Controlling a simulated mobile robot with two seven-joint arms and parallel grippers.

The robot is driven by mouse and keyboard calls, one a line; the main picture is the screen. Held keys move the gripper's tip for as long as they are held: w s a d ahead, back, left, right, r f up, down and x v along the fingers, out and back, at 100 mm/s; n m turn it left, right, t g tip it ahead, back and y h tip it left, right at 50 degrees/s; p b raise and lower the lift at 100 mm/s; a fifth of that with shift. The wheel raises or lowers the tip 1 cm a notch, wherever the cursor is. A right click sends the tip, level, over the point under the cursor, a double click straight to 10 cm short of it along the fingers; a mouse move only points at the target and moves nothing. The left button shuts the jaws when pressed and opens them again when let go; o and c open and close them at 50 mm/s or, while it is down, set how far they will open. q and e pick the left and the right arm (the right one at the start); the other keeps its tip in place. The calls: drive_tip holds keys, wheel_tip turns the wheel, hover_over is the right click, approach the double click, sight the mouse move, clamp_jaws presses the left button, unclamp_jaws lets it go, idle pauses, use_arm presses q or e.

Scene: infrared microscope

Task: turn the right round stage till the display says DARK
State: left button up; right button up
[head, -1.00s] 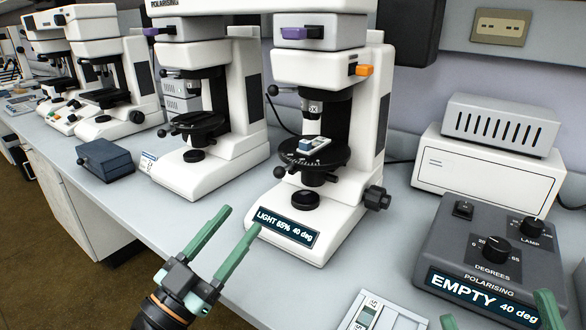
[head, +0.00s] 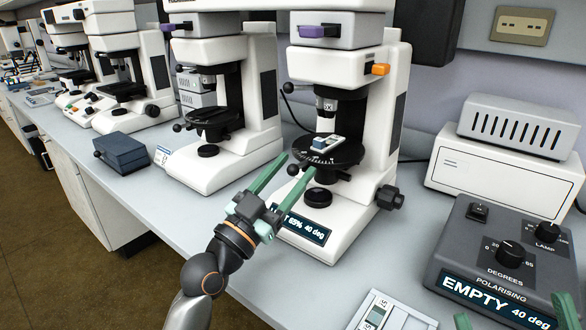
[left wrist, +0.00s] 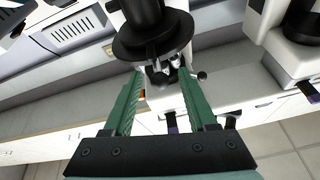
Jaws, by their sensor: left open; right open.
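The right round stage (head: 345,158) is a dark disc with a pale scale on its rim, on the right white microscope. A small blue and white piece (head: 326,143) lies on it. The display (head: 308,228) on that microscope's base is partly covered by my left gripper; "40 deg" still reads. My left gripper (head: 297,163) is open, its fingertips close to the stage's left front edge; contact cannot be told. In the left wrist view the dark disc (left wrist: 150,45) lies just beyond the open fingers. My right gripper (head: 513,313) is open at the bottom right, only its fingertips showing.
A grey polarising box (head: 497,245) with knobs and an "EMPTY 40 deg" display stands at the right. A second microscope (head: 225,150) with its own round stage stands left. A slide tray (head: 395,312) lies at the front.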

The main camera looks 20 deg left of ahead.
use_arm(q)
drive_tip(key=shift+w+d+r, duration=0.15)
drive_tip(key=shift+w, duration=0.25)
clamp_jaws()
idle(1.3)
